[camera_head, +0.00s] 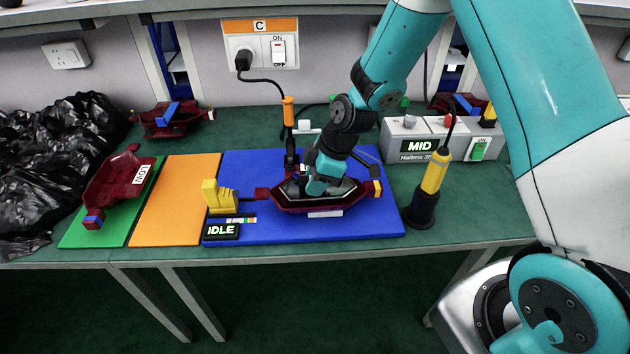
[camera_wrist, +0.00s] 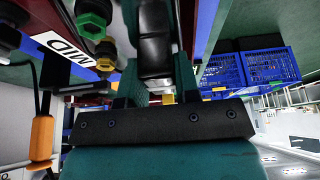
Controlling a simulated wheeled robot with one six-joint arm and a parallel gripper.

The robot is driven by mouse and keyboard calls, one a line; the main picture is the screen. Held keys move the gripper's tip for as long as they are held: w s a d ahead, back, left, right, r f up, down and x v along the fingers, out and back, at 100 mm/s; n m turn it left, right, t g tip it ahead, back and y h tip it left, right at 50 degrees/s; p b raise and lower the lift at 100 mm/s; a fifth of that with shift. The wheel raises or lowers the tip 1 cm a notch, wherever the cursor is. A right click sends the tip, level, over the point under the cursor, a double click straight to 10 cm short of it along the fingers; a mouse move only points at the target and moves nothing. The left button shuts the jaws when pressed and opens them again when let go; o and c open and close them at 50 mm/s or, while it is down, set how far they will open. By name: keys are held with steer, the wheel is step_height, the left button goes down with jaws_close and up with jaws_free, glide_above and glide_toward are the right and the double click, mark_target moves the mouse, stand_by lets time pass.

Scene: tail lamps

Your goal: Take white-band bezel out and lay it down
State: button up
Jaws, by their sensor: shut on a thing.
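A dark red tail lamp housing (camera_head: 325,207) lies on the blue mat (camera_head: 375,226) in the head view. My gripper (camera_head: 313,188) points down into its dark, open middle and hides much of the inside. In the wrist view my gripper (camera_wrist: 157,92) is shut on a black part (camera_wrist: 155,45) with a grey lower section. A white band is not clear enough to confirm that this is the white-band bezel. Whether the part is still seated in the housing cannot be told.
A yellow clamp (camera_head: 218,196) stands at the housing's left end, behind the IDLE sign (camera_head: 221,231). A yellow-black tool (camera_head: 431,187) stands at right, by the MID box (camera_head: 420,142). The orange mat (camera_head: 177,200) is bare. Another red housing (camera_head: 116,184) lies on the green mat (camera_head: 82,232).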

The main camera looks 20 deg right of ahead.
steer(key=shift+r, duration=0.2)
steer(key=shift+r+p, duration=0.75)
steer(key=shift+r, duration=0.2)
